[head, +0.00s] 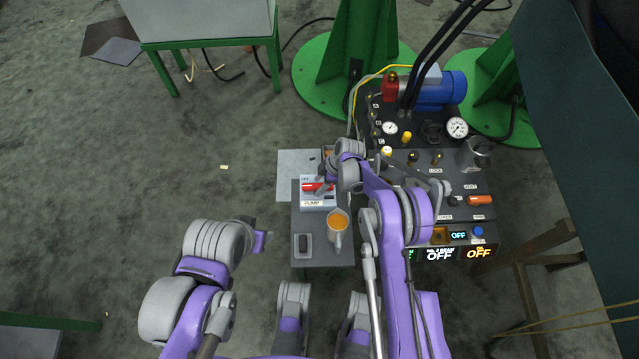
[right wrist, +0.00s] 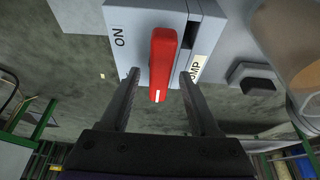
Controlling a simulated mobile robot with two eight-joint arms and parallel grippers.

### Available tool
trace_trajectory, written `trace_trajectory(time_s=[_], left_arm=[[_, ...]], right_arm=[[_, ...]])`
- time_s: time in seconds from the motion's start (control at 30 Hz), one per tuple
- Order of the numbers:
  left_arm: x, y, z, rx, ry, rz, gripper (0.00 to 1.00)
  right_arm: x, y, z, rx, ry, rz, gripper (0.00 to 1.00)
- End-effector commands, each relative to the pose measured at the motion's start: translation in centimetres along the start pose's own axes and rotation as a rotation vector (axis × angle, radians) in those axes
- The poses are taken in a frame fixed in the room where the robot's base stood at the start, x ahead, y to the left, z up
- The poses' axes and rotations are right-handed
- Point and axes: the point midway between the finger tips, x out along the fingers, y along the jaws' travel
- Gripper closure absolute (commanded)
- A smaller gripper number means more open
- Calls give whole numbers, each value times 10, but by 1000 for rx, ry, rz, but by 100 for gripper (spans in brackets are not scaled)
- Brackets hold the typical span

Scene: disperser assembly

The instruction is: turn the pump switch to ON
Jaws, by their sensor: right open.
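The pump switch is a pale grey box (head: 320,206) with a red handle (head: 312,187) and a PUMP label, on a small grey stand in the head view. In the right wrist view the box (right wrist: 140,38) shows ON at the left and part of the PUMP label at the right. The red handle (right wrist: 163,62) points toward me, a white line at its end. My right gripper (right wrist: 158,78) is open, a finger on either side of the handle, with gaps visible. It also shows in the head view (head: 325,186), partly hidden by its wrist.
A mug with orange contents (head: 338,222) and a small dark-topped block (head: 303,243) stand on the same stand (head: 322,258), close to the switch. A black control panel (head: 462,178) with gauges and lit OFF displays is to the right. Floor at the left is open.

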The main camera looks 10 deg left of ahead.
Motion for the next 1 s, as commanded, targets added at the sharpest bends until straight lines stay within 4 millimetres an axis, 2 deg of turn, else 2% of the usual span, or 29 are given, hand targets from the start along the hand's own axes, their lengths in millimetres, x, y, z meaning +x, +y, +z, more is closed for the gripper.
trace_trajectory(time_s=[0.23,0.5,0.6,1.0], left_arm=[[0,0,0,0,0,0,50],[0,0,0,0,0,0,50],[0,0,0,0,0,0,50],[3,0,1,0,-1,0,50]], right_arm=[[0,0,0,0,0,0,38],[0,0,0,0,0,0,86],[0,0,0,0,0,0,100],[0,0,0,32,0,13,100]])
